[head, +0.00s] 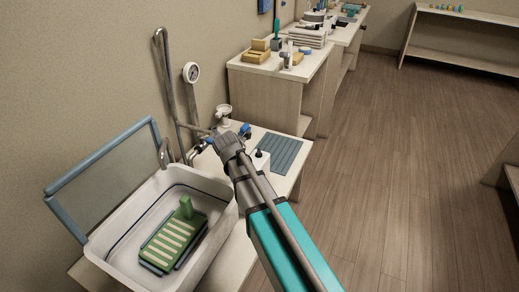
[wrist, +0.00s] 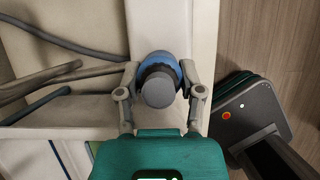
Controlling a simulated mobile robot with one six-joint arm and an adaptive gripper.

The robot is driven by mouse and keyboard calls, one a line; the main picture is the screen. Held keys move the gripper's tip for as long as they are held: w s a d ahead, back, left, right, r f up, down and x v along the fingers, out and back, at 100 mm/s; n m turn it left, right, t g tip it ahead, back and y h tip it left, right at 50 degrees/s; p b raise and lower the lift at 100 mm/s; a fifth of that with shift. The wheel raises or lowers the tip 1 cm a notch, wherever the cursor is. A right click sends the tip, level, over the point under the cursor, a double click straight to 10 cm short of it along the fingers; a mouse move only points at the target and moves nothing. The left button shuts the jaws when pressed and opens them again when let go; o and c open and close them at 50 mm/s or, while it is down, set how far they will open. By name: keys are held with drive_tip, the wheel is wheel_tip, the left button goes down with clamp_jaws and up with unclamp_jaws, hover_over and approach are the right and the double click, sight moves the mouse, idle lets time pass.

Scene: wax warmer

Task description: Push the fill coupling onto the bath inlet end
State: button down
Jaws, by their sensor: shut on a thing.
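The fill coupling (wrist: 160,88) is a blue and dark grey round piece in the wrist view. It sits between the two fingers of my gripper (wrist: 160,82), which are shut on its sides. In the head view my gripper (head: 226,140) is beyond the right rear corner of the white bath (head: 112,256), near the pipework. Small blue parts show on both sides of it, and I cannot tell which belong to the coupling. A metal fitting (head: 197,149) lies just left of the gripper; I cannot tell whether it is the bath inlet end or whether the coupling touches it.
A green slatted rack (head: 172,240) lies in the bath, and a blue-framed lid (head: 100,185) stands open behind it. Upright pipes (head: 162,75) and a gauge (head: 191,72) stand along the wall. A grey-blue ribbed mat (head: 280,153) lies right of my gripper.

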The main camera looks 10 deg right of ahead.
drive_tip(key=shift+f+b, duration=0.55)
idle(0.4)
drive_tip(key=shift+c, duration=0.8)
unclamp_jaws()
drive_tip(key=shift+s+r+p, duration=0.1)
drive_tip(key=shift+r+p, duration=0.2)
drive_tip(key=p+v, duration=0.5)
drive_tip(key=v, duration=0.1)
drive_tip(key=shift+p, duration=0.35)
idle(1.0)
drive_tip(key=shift+s+a+r+p, duration=0.25)
drive_tip(key=shift+r+p, duration=0.25)
drive_tip(key=shift+r, duration=0.15)
drive_tip(key=shift+f, duration=0.15)
